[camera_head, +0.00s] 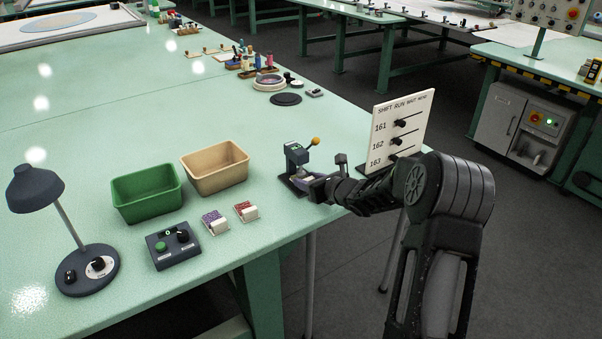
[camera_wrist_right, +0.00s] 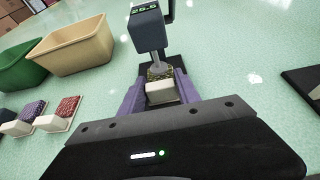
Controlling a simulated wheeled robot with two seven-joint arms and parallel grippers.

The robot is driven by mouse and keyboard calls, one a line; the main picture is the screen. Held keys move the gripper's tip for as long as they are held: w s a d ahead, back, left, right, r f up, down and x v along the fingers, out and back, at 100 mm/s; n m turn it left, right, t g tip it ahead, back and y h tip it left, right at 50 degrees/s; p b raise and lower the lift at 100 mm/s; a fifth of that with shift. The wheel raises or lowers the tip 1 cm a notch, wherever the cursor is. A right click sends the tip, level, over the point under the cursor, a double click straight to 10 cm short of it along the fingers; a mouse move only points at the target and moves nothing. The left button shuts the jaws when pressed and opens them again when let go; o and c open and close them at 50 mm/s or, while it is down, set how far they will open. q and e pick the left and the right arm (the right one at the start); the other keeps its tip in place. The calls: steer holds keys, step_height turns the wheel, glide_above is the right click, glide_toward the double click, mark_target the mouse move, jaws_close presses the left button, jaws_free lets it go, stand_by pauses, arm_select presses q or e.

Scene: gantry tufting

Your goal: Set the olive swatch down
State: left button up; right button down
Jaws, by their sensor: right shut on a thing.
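The olive swatch (camera_wrist_right: 158,74), a speckled olive patch with a white block (camera_wrist_right: 160,92) on its near side, sits between the purple fingers of my right gripper (camera_wrist_right: 159,90) in the right wrist view. The gripper is shut on it. The swatch is under the grey-blue head of a gauge (camera_wrist_right: 147,30), whose plunger comes down to the olive patch; whether it presses cannot be told. In the head view my right gripper (camera_head: 306,183) reaches from the right to the gauge (camera_head: 296,160), and the swatch is mostly hidden. My left gripper is not in view.
A green bin (camera_head: 147,193) and a tan bin (camera_head: 215,168) stand left of the gauge. A purple swatch (camera_head: 214,222) and a red swatch (camera_head: 246,211) lie before them, beside a control box (camera_head: 174,247). A lamp (camera_head: 88,270) stands left. A sign board (camera_head: 400,130) stands by the right edge.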

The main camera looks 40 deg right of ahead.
steer(key=c, duration=1.3)
jaws_free()
steer(key=shift+s+d, duration=0.1)
steer(key=shift+s, duration=0.05)
steer(key=o, duration=0.4)
steer(key=shift+o, duration=0.2)
steer(key=b+v, duration=0.1)
steer(key=v, duration=1.1)
steer(key=shift+f, duration=0.1)
